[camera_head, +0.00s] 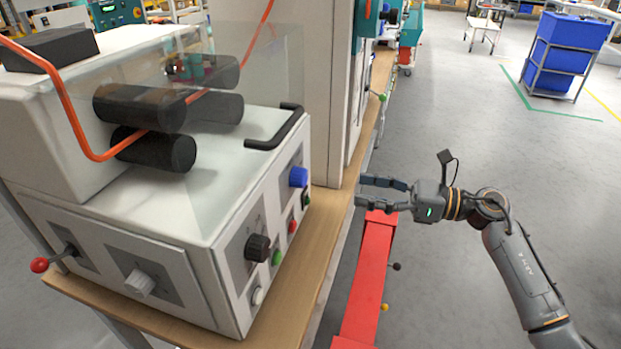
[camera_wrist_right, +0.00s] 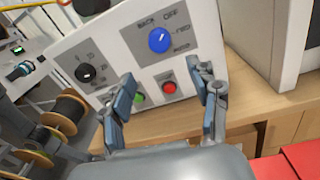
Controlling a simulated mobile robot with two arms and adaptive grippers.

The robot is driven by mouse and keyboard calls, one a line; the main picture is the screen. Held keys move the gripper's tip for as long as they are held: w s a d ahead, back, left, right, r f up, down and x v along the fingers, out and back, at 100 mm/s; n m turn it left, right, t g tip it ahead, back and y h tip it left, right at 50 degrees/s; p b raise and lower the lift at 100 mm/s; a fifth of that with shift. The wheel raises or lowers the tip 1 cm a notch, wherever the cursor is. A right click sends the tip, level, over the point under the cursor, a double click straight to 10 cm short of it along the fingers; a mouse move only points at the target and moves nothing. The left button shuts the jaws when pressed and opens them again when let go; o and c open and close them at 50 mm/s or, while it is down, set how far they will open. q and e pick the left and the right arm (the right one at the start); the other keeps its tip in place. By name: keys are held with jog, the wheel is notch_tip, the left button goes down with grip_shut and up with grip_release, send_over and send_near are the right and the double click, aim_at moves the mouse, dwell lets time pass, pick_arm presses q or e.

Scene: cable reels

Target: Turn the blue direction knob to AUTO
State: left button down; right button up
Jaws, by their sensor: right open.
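The blue direction knob (camera_head: 298,177) sits on the front panel of the white machine (camera_head: 225,190), toward its far end. In the right wrist view the blue knob (camera_wrist_right: 160,40) is on a grey plate with labels around it, among them BACK and OFF; the others are too small to read surely. My right gripper (camera_head: 358,190) is open and empty, to the right of the knob and apart from it. In the right wrist view its two fingers (camera_wrist_right: 168,93) stand apart below the knob. My left gripper is not in view.
A black knob (camera_head: 257,247), a green button (camera_head: 277,257) and a red button (camera_head: 293,226) share the panel. A black handle (camera_head: 275,130) juts above it. A wooden tabletop edge (camera_head: 310,255) and a red beam (camera_head: 368,280) lie below.

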aim_at(306, 179)
jog(key=p+x, duration=0.2)
jog(key=x, duration=0.9)
jog(key=shift+a+r+p, duration=0.1)
jog(key=shift+p, duration=0.3)
jog(key=shift+w+a, duration=0.15)
jog(key=shift+a, duration=0.3)
jog(key=c, duration=1.2)
